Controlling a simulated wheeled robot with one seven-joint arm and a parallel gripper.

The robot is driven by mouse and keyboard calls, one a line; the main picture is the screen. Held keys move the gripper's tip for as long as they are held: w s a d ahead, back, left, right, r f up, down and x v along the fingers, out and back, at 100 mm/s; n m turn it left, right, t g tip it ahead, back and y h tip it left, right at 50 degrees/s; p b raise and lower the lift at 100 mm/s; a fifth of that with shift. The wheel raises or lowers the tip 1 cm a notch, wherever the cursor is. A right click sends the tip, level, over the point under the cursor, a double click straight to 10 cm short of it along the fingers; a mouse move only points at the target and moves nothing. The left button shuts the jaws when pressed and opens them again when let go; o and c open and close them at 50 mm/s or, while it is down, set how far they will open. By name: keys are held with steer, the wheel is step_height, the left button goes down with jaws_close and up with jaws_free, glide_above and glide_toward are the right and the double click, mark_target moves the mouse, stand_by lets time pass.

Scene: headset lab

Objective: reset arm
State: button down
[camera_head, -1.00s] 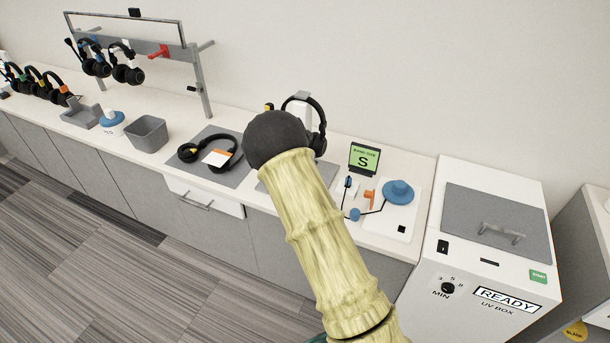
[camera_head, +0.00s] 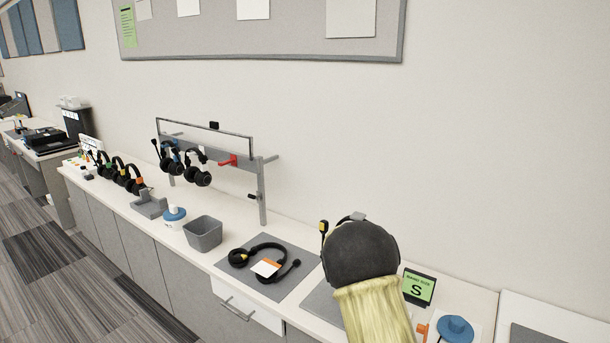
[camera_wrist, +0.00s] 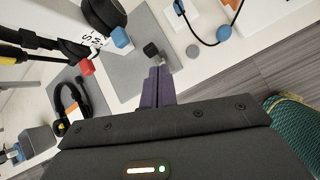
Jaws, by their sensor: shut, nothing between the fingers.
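My gripper (camera_wrist: 160,85) shows in the wrist view with its two dark purple fingers together and nothing between them. It is above the counter's front edge, next to a grey mat (camera_wrist: 120,75). In the head view my arm's pale yellow link and dark rounded end rise at the lower right, and the gripper is not in sight there. They hide part of a headset on a stand (camera_head: 326,228) behind them. A black headset (camera_head: 262,252) with a white and orange card lies on another grey mat (camera_head: 295,285), left of my arm.
A grey bin (camera_head: 204,233), a blue-topped round item (camera_head: 174,214) and a rack with hanging headsets (camera_head: 262,195) stand to the left. A green "S" sign (camera_head: 418,288) and a blue disc (camera_head: 455,328) are at the right. Open floor (camera_head: 60,285) lies at the left front.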

steer(key=s+a+r+m+g+y, duration=0.1)
steer(key=s+r+m+y, duration=0.1)
steer(key=s+m, duration=1)
steer(key=s+a+r+m+g+y, duration=0.1)
steer(key=s+r+m, duration=0.4)
steer(key=s+m, duration=0.7)
steer(key=s+g+y, duration=0.1)
steer(key=s, duration=0.7)
steer(key=shift+a+r+y, duration=0.15)
steer(key=shift+a+y, duration=0.15)
steer(key=shift+s, duration=0.1)
steer(key=shift+d, duration=0.1)
